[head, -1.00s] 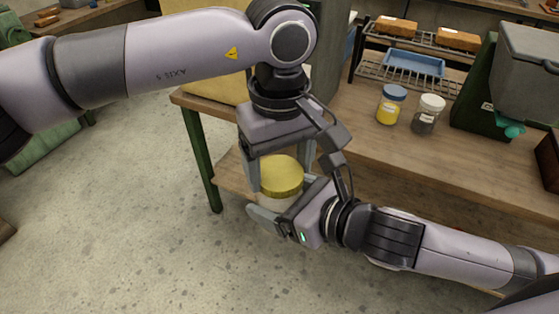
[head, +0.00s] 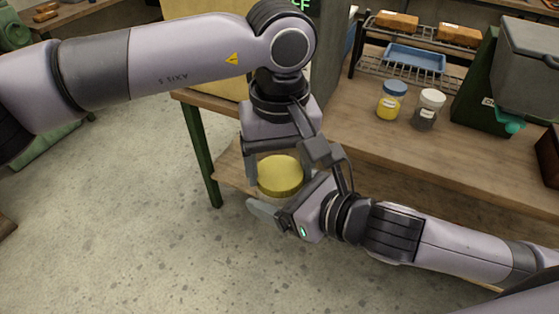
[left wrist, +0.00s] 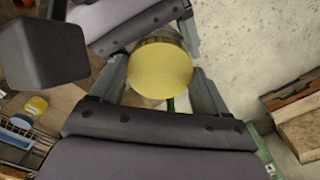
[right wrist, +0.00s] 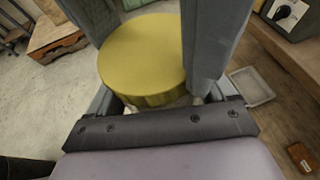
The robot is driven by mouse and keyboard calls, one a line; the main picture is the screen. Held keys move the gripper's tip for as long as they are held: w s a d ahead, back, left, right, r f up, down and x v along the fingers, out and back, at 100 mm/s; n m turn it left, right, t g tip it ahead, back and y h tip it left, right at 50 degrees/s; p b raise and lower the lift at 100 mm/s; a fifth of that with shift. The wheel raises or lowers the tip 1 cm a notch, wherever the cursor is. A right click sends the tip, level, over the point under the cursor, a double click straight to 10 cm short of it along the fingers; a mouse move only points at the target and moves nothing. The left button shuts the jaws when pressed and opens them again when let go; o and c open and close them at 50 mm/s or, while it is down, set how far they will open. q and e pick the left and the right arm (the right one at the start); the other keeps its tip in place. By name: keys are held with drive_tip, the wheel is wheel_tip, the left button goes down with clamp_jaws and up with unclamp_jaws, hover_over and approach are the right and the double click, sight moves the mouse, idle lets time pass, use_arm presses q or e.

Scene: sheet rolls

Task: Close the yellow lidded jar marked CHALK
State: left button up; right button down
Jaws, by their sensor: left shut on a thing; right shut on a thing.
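The jar with its yellow lid (head: 280,174) is held in the air in front of the workbench. The lid sits on top of the pale jar body (head: 272,201), of which only a little shows between the grippers. My left gripper (head: 281,178) comes from above and is shut on the lid, a finger at each side; the lid also shows in the left wrist view (left wrist: 160,70). My right gripper (head: 276,212) comes from the right and is shut on the jar body below; the lid shows in the right wrist view (right wrist: 142,55). No CHALK marking is visible.
The wooden workbench (head: 440,155) carries a blue-lidded jar (head: 390,101), a white-lidded jar (head: 428,109), a wire rack (head: 428,70) with a blue tray (head: 414,60), and a green machine (head: 485,90) at right. Bare floor lies at left.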

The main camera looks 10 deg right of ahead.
use_arm(q)
drive_tip(key=shift+m, duration=0.3)
drive_tip(key=o, duration=1)
drive_tip(key=shift+d+r, duration=0.1)
drive_tip(key=shift+r, duration=0.2)
wheel_tip(320, 180, up, 4)
drive_tip(key=shift+r, duration=0.1)
drive_tip(key=shift+c, duration=0.3)
